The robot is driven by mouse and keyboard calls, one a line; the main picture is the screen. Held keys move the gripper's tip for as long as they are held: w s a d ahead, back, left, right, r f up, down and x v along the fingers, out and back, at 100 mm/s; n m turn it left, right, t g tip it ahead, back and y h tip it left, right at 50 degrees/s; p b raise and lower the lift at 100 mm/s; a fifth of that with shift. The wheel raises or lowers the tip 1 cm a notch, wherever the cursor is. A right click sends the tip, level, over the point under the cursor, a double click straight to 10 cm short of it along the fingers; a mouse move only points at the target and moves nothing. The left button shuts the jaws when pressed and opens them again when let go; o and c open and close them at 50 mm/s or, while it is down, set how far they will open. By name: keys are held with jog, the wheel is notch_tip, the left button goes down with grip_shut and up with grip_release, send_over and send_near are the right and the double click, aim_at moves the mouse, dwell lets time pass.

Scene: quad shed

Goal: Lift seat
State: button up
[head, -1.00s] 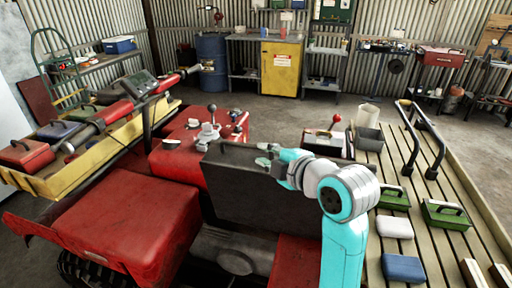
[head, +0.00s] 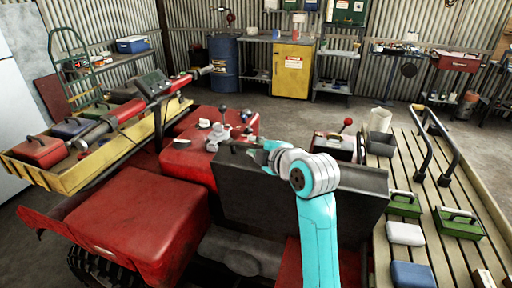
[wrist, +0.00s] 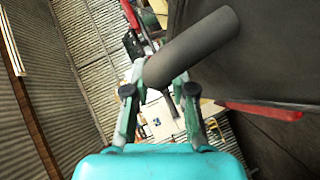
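The seat (head: 300,200) is a dark grey slab that stands tilted up on the red vehicle in the head view. Its dark surface also fills the upper right of the wrist view (wrist: 260,60). My gripper (head: 263,152) is at the seat's upper edge. In the wrist view my gripper (wrist: 162,78) has its two fingers partly closed around a thick dark bar (wrist: 195,45), which appears to be the seat's grab handle. The bar covers the fingertips, so the contact is partly hidden. My arm hides part of the seat's middle.
A red padded cover (head: 140,220) lies left of the seat. Levers (head: 223,112) stand behind it. A slatted deck (head: 450,240) on the right holds green boxes (head: 458,222) and a black rail (head: 440,150). A yellow tray (head: 85,160) is at the left.

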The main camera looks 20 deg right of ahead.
grip_shut()
jog(key=w+d+r+m+g, duration=0.1)
jog(key=w+d, duration=0.3)
jog(key=w, duration=0.2)
jog(key=shift+d+r+g, duration=0.2)
jog(key=shift+d+g, duration=0.05)
jog(key=shift+g, duration=0.15)
jog(key=shift+w, duration=0.1)
grip_release()
